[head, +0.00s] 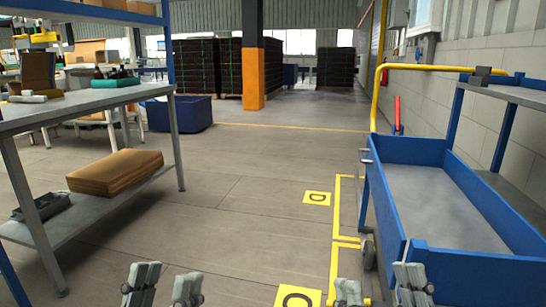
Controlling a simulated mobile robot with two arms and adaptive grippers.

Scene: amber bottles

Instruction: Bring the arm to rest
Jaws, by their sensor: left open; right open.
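My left gripper (164,284) is at the bottom edge of the head view, left of the middle. Its two fingers stand apart, and nothing shows between them but floor. My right gripper (380,286) is at the bottom edge, right of the middle. Its fingers are also spread, with nothing held between them. It appears in front of the near left corner of the blue cart (470,262); whether it touches the cart cannot be told. Both arms are hidden below the frame.
A grey workbench (100,97) stands at left, with a cardboard box (115,172) and black tray (42,205) on its lower shelf. An orange-based pillar (252,78) stands farther back. The middle floor is clear.

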